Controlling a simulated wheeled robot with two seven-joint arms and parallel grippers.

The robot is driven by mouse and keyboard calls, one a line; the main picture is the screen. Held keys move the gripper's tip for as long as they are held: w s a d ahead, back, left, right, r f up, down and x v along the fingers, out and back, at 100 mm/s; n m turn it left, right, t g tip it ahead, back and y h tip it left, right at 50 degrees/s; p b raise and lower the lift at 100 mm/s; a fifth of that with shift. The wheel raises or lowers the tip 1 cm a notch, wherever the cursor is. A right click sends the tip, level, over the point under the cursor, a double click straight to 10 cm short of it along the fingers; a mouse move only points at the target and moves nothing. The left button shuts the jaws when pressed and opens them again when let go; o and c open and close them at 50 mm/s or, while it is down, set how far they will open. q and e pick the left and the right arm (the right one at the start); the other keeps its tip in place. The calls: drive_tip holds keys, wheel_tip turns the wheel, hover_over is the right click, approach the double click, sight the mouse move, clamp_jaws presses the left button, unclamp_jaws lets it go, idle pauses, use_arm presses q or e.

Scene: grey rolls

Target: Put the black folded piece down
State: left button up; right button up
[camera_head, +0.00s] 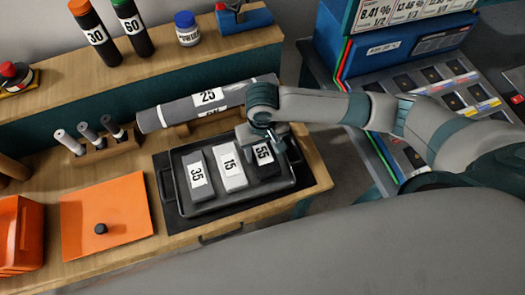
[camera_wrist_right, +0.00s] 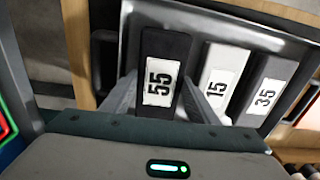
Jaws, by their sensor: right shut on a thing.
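The black folded piece (camera_head: 264,154) has a white label reading 55. It is at the right end of the dark tray (camera_head: 222,207), beside a light grey piece (camera_head: 230,168) marked 15 and a grey piece (camera_head: 198,176) marked 35. My right gripper (camera_head: 265,138) is shut on the black piece, and the wrist view shows a finger on each side of the black piece (camera_wrist_right: 163,72). I cannot tell whether its underside touches the tray floor. My left gripper is not in view.
A long grey roll (camera_head: 180,113) marked 25 lies behind the tray. Small rolls stand in a wooden holder (camera_head: 95,150) at the left. An orange sheet (camera_head: 106,215) with a black knob lies left of the tray. A display (camera_head: 420,75) stands at the right.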

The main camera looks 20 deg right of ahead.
sight(262, 153)
drive_tip(key=shift+f, duration=0.85)
drive_tip(key=o, duration=1.1)
drive_tip(key=shift+f, duration=0.15)
drive_tip(key=shift+o, duration=0.2)
wheel_tip(262, 153, up, 11)
drive_tip(key=shift+f+b, duration=0.1)
drive_tip(key=shift+b, duration=1)
drive_tip(key=shift+r, duration=0.75)
